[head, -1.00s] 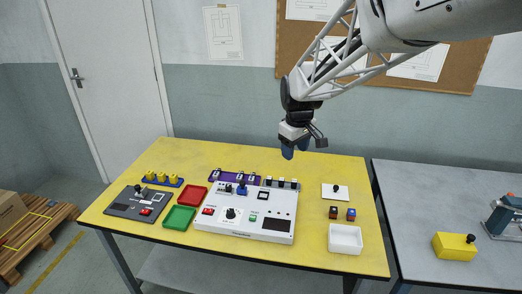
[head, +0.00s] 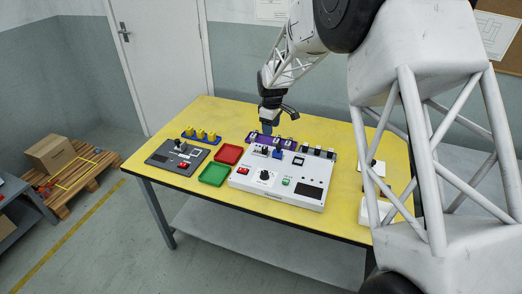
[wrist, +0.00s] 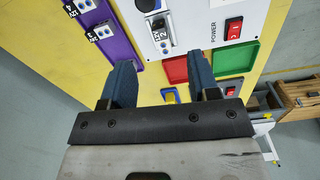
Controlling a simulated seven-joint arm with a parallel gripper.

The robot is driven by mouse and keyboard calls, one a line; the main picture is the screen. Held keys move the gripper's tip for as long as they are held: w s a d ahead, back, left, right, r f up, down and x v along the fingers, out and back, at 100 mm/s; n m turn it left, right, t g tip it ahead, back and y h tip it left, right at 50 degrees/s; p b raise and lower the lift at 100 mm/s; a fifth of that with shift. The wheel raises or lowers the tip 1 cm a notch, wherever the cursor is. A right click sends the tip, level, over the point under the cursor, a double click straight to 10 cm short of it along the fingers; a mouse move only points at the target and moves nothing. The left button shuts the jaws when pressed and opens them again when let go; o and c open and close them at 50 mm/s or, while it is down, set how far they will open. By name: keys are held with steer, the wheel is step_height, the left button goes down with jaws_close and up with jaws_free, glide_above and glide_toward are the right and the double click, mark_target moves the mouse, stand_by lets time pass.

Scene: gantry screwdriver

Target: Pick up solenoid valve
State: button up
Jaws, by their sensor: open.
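No part is plainly marked as the solenoid valve, and I cannot tell for certain which it is. Small blocks with 12V labels sit on the purple rail (wrist: 125,43), one of them a labelled block (wrist: 103,32). Another labelled block (wrist: 158,34) is on the white panel (wrist: 195,22). The purple rail also shows in the head view (head: 249,137), behind the white panel (head: 240,178). My gripper (wrist: 163,75) is open, with nothing between its blue fingers. In the head view my gripper (head: 268,128) is above the rail's left part.
A red tray (head: 229,154) and a green tray (head: 214,175) lie left of the panel. Further left are a grey control box (head: 170,158) and a blue rack with yellow knobs (head: 200,137). My arm hides much of the table's right side.

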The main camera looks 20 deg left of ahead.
steer(key=n, duration=0.1)
glide_above(260, 146)
steer(key=f, duration=0.4)
steer(key=shift+s+f, duration=0.15)
steer(key=shift+s, duration=0.05)
steer(key=shift+f, duration=0.1)
steer(key=shift+f, duration=1.25)
steer(key=shift+w+f, duration=0.1)
steer(key=shift+f, duration=2.45)
jaws_close()
